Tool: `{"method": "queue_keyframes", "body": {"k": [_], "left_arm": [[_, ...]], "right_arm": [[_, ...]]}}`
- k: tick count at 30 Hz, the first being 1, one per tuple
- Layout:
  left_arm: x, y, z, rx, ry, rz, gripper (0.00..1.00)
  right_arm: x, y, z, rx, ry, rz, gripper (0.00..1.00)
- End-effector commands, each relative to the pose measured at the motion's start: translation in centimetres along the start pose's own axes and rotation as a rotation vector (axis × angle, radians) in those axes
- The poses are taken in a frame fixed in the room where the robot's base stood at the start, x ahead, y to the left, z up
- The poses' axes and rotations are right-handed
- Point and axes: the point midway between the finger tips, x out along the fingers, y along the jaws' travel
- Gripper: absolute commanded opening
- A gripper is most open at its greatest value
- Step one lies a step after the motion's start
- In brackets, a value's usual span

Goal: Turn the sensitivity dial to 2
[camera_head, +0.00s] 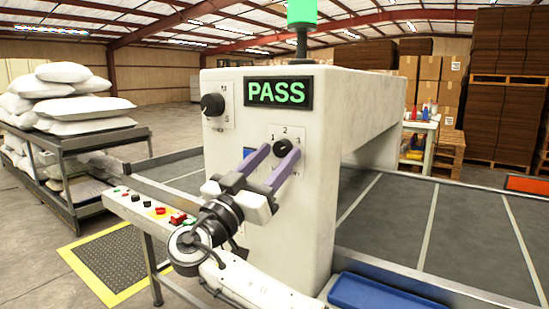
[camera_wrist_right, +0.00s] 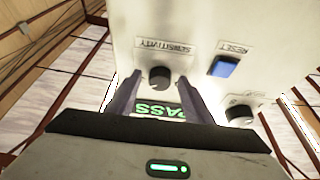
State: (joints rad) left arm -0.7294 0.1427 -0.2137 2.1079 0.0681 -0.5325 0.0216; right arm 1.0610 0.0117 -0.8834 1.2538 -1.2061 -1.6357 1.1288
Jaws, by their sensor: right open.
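The sensitivity dial (camera_head: 282,147) is a round black knob on the front of the white machine (camera_head: 310,215), with 1 and 2 readable on its plate. It also shows in the right wrist view (camera_wrist_right: 159,77), upside down beside the SENSITIVITY label (camera_wrist_right: 166,46). My right gripper (camera_head: 277,155) is open, its two purple fingers pointing at the panel, one on each side of the dial. I cannot tell whether they touch it. The dial's pointer is too small to read. My left gripper is not in view.
A blue RESET button (camera_wrist_right: 223,66) is left of the dial in the head view, partly hidden by a finger. Another black knob (camera_head: 213,104) is at upper left. The PASS display (camera_head: 277,93) is above. A button rail (camera_head: 150,209) stands at left, a blue tray (camera_head: 380,293) at right.

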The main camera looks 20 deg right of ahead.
Motion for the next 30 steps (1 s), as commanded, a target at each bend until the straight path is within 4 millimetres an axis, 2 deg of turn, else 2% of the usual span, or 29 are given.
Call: {"method": "queue_keyframes", "body": {"k": [1,6,9,20,30], "left_arm": [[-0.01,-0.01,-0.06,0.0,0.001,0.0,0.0],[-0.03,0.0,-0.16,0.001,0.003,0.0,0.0],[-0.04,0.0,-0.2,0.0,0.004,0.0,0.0],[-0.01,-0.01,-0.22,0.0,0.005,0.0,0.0],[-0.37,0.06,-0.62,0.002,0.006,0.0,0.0]], "right_arm": [[0.0,0.0,0.0,0.0,0.0,0.0,0.47],[-0.02,0.01,0.0,-0.001,0.0,0.0,0.18],[-0.03,0.01,0.01,-0.001,0.0,0.0,0.06],[-0.07,0.14,0.07,-0.063,0.0,-0.026,0.06],[-0.01,0.5,-0.1,-0.3,-0.001,-0.126,0.06]]}}
